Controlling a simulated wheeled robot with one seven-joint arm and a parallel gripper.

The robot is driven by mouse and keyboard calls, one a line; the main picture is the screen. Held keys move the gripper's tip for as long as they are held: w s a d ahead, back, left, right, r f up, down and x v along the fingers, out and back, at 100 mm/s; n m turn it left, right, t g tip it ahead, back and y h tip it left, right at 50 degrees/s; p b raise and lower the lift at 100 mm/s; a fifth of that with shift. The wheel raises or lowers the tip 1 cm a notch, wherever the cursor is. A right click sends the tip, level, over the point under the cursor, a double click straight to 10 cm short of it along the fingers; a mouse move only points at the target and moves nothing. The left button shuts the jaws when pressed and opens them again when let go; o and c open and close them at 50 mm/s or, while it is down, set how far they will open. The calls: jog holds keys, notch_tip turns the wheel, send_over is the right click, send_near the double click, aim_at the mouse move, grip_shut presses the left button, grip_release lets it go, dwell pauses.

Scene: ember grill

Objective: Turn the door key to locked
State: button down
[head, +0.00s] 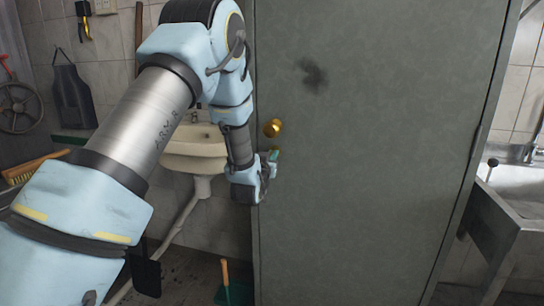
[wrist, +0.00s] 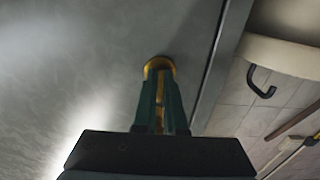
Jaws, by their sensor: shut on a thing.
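The grey-green door (head: 370,150) fills the middle and right of the head view and stands upright. A round brass knob (head: 272,127) sits near its left edge. My gripper (head: 273,157) is at the door just below the knob. In the wrist view my gripper (wrist: 160,95) has its two dark green fingers shut on a brass piece, the door key (wrist: 159,120), seen as a thin strip between them. A round brass plate (wrist: 159,64) shows on the door (wrist: 110,60) at the fingertips. The fingers hide most of the key, so I cannot tell its turn angle.
A white washbasin (head: 190,150) hangs on the tiled wall left of the door, behind my arm. A steel sink (head: 515,190) stands to the right. A green dustpan with an orange handle (head: 226,280) is on the floor by the door.

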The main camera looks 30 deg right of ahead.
jog(key=shift+f+m+b, duration=0.1)
jog(key=shift+m+b, duration=0.2)
jog(key=shift+b, duration=0.1)
jog(key=m+b, duration=0.3)
jog(key=b, duration=0.1)
jog(key=shift+f, duration=0.15)
jog(key=m+b, duration=0.4)
jog(key=m, duration=0.1)
jog(key=m+b, duration=0.3)
jog(key=m, duration=0.1)
jog(key=shift+b, duration=0.3)
jog(key=m+b, duration=0.2)
jog(key=m, duration=0.3)
jog(key=shift+r, duration=0.2)
jog(key=shift+m, duration=0.3)
jog(key=c, duration=1)
grip_release()
